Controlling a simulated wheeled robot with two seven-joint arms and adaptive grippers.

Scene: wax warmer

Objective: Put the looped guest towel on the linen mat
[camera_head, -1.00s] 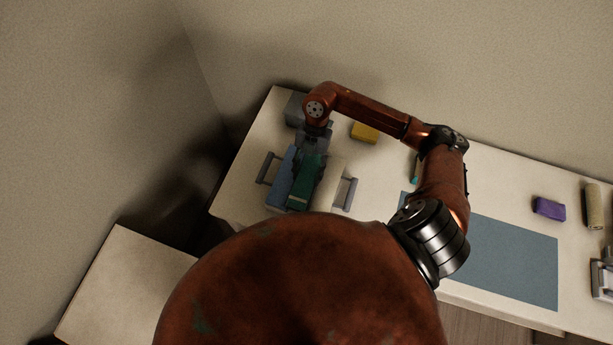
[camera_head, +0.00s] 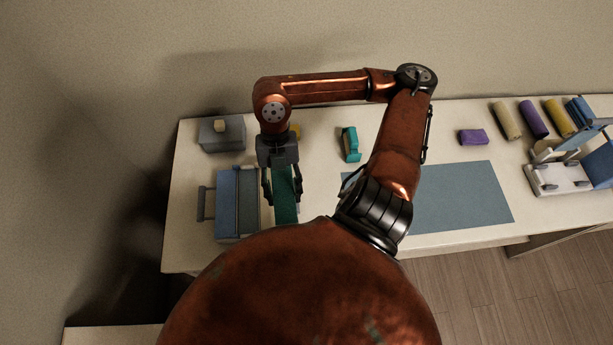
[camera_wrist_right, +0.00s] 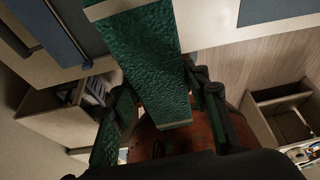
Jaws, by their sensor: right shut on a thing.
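A dark green towel (camera_head: 285,194) with pale bands near its ends is between the fingers of my right gripper (camera_head: 282,185), which is shut on it. In the right wrist view the towel (camera_wrist_right: 150,60) spans between the two fingers (camera_wrist_right: 165,110). I cannot make out a loop on it. The towel hangs just right of a blue-grey holder (camera_head: 237,203), apparently clear of it. The flat blue-grey linen mat (camera_head: 462,195) lies on the table to the right, partly hidden behind my right arm. My left gripper is not in view.
A grey box (camera_head: 221,134) stands at the back left. A teal item (camera_head: 350,144) and a purple block (camera_head: 473,137) stand behind the mat. The visible part of the mat is bare.

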